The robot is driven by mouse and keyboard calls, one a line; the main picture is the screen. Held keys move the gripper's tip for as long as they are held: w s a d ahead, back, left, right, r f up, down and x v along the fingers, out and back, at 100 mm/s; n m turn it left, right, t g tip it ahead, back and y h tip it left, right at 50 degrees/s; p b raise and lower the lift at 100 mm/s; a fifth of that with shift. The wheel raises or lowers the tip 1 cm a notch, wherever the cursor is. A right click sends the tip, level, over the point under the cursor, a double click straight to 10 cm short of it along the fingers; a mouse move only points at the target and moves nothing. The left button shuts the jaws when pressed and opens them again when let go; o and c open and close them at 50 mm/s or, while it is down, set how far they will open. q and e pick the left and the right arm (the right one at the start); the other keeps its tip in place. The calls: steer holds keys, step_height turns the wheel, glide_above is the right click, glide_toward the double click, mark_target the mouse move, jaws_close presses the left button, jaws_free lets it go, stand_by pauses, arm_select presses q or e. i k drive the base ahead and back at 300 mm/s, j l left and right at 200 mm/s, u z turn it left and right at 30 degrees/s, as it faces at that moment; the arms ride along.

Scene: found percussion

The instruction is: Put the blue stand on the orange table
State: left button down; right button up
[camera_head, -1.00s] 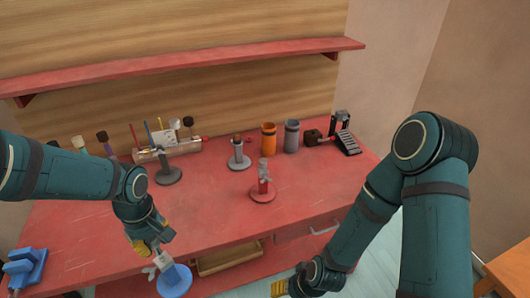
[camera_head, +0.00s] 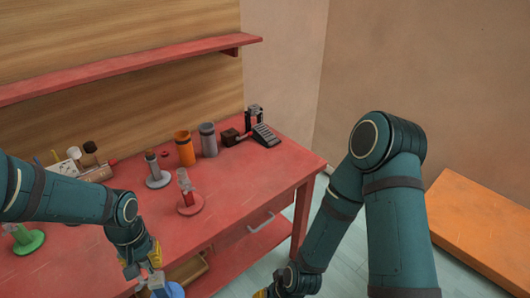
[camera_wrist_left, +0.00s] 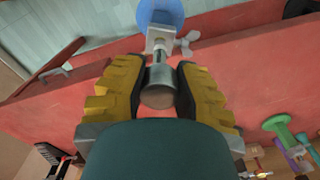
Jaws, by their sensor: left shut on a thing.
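The blue stand has a round blue base and a metal post with a wing screw. In the head view the blue stand (camera_head: 170,291) is at the bottom edge, partly cut off. My left gripper (camera_head: 147,262) is shut on its post, near the red table's front edge. In the left wrist view the post sits between the yellow fingers of the left gripper (camera_wrist_left: 160,80), with the blue base (camera_wrist_left: 161,12) beyond them. The orange table (camera_head: 485,225) is at the right in the head view, its visible top bare. My right gripper (camera_head: 263,292) is mostly cut off at the bottom.
The red table (camera_head: 235,192) carries a red stand (camera_head: 190,207), a grey stand (camera_head: 158,180), a green stand (camera_head: 27,243), an orange cup (camera_head: 185,150), a grey cup (camera_head: 208,140) and a black pedal (camera_head: 265,135). Pale floor (camera_head: 335,225) lies between the tables.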

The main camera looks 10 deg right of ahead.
mark_target(502, 234)
steer(key=l+z, duration=0.2)
steer(key=z, duration=1.1)
steer(key=i+l+z, duration=0.15)
steer(key=z, duration=0.2)
steer(key=i+l+z, duration=0.1)
steer(key=z, duration=0.3)
steer(key=i+z, duration=1.1)
steer(key=i+j, duration=0.25)
steer(key=i, duration=0.25)
steer(key=i+j, duration=0.2)
steer(key=i, duration=0.35)
